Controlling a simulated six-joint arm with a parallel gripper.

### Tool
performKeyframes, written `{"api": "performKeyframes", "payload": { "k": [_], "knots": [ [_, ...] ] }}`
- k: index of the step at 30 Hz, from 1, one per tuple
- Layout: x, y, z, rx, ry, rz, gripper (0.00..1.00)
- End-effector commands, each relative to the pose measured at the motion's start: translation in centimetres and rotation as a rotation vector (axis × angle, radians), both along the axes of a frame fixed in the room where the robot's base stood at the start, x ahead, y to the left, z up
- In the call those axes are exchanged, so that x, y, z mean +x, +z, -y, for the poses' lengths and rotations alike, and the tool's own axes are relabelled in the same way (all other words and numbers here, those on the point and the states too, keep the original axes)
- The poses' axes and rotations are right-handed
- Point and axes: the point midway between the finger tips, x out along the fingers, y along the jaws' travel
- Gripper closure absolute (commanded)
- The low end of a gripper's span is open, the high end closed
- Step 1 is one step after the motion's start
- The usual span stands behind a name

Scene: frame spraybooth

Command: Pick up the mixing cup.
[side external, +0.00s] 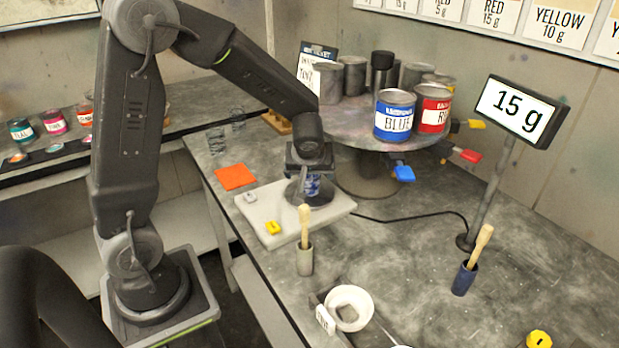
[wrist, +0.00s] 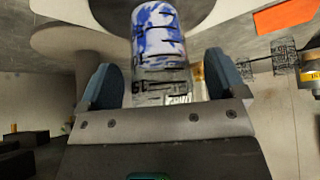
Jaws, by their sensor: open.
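The mixing cup (side external: 312,186) is clear, with blue paint in it, and stands on the pale scale (side external: 262,210) under my gripper (side external: 308,192). In the wrist view the cup (wrist: 160,45) shows its graduation marks and blue paint streaks. My gripper (wrist: 159,65) is open, with one blue-grey finger on each side of the cup. A gap shows between each finger and the cup. In the side view the gripper hides most of the cup.
A round turntable (side external: 350,128) with blue (side external: 394,117) and red (side external: 433,110) paint cans stands behind. A display (side external: 520,112) reads 15 g. A brush holder (side external: 304,260) stands in front of the scale. An orange square (side external: 235,177) lies left. The table's right-middle is mostly clear.

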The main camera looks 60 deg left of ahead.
Motion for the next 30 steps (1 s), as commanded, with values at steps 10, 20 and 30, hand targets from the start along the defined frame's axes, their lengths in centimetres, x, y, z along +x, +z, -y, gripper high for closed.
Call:
{"api": "performKeyframes", "payload": {
  "k": [10, 20, 30],
  "knots": [
    [0.03, 0.02, -0.01, 0.000, -0.001, 0.001, 0.25],
    [0.02, 0.03, 0.00, 0.000, -0.001, 0.001, 0.56],
    [0.05, 0.10, 0.00, 0.001, -0.001, 0.002, 0.68]
  ]
}}
